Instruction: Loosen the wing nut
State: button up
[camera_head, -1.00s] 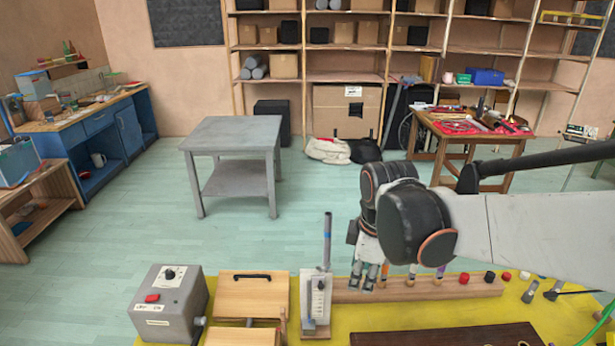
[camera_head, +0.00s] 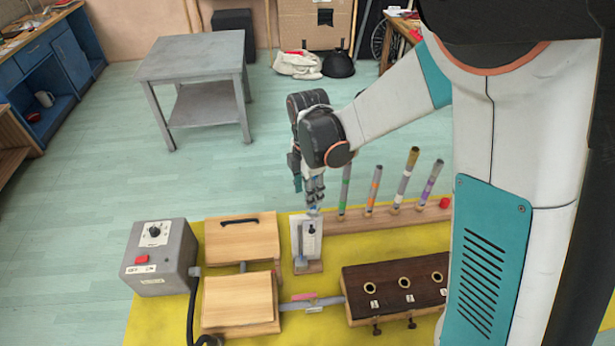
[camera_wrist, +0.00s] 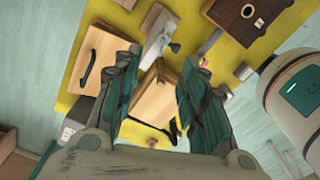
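A white plate (camera_head: 309,238) stands on a small wooden base, with a small dark fitting (camera_head: 311,229) on its face. It may be the wing nut, but its shape is too small to tell. In the wrist view the plate (camera_wrist: 157,38) lies ahead of the fingers, with the dark fitting (camera_wrist: 174,47) at its side. My gripper (camera_head: 314,190) points down just above and behind the plate in the head view. Its fingers (camera_wrist: 156,88) are spread apart with nothing held between them. The gripper covers the plate's upper end and whatever stands behind it.
Several banded sticks (camera_head: 404,177) stand in a wooden rail (camera_head: 385,219) to the right. Wooden boxes (camera_head: 240,300) and a grey control box (camera_head: 160,257) are at the left. A dark box with holes (camera_head: 395,284) is at the front right, with dark T-shaped screws below it (camera_head: 377,325).

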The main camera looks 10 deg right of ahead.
aim_at(309, 212)
notch_tip(309, 212, down, 8)
jog(key=shift+f, duration=0.1)
dwell(0.4)
grip_shut()
jog(key=shift+s+b, duration=0.1)
jog(key=shift+b, duration=0.3)
jog(key=shift+s+d+n+b, duration=0.1)
jog(key=shift+n+b, duration=0.4)
jog(key=shift+n, duration=0.7)
jog(key=shift+s+n, duration=0.1)
jog(key=shift+n, duration=0.7)
